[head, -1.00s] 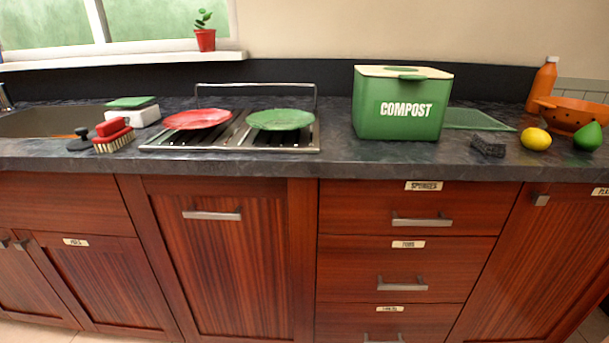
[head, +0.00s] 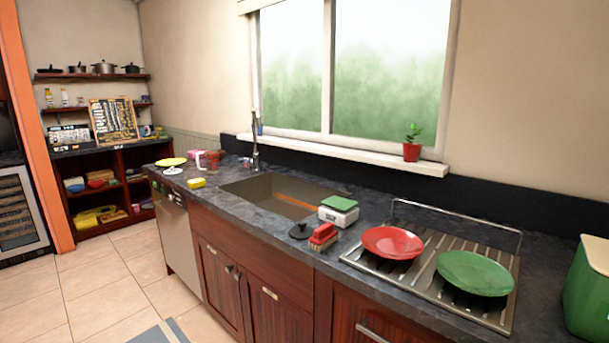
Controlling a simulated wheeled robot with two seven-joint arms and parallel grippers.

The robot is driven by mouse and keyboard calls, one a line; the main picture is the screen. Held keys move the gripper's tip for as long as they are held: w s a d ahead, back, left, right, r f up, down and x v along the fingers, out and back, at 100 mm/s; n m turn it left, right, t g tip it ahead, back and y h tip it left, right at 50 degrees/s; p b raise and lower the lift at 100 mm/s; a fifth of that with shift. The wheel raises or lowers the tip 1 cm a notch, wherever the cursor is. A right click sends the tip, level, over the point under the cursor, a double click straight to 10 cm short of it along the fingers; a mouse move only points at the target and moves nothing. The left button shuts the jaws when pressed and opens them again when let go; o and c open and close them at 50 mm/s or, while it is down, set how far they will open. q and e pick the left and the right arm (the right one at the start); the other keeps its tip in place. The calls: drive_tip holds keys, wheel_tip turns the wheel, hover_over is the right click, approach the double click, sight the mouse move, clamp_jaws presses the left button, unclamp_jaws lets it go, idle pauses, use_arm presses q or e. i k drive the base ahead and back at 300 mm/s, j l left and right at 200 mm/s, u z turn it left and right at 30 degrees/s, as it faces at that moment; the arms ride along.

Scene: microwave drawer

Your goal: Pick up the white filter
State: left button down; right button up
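A small white object (head: 172,170) lies on the far left end of the counter, in front of a yellow plate (head: 172,161). It is too small to tell for sure whether it is the white filter. No other thing in view is clearly a white filter. Neither of my grippers is in view.
The dark counter (head: 222,207) holds a yellow sponge (head: 197,183), a sink (head: 275,190), a white scale (head: 338,215), a red brush (head: 323,236), and red (head: 392,242) and green (head: 475,272) plates on a rack. The tiled floor (head: 95,285) is open at left.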

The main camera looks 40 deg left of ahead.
sight(173, 170)
drive_tip(key=u, duration=2.05)
drive_tip(key=i, duration=0.2)
drive_tip(key=i+j+u, duration=0.25)
drive_tip(key=i, duration=0.85)
drive_tip(key=i+j+u, duration=0.1)
drive_tip(key=i+u, duration=0.15)
drive_tip(key=i, duration=0.85)
drive_tip(key=i+z, duration=0.35)
drive_tip(key=i, duration=0.15)
drive_tip(key=i+j+z, duration=0.3)
drive_tip(key=i, duration=0.15)
drive_tip(key=i+j+z, duration=0.35)
drive_tip(key=i+l, duration=0.05)
drive_tip(key=i, duration=0.05)
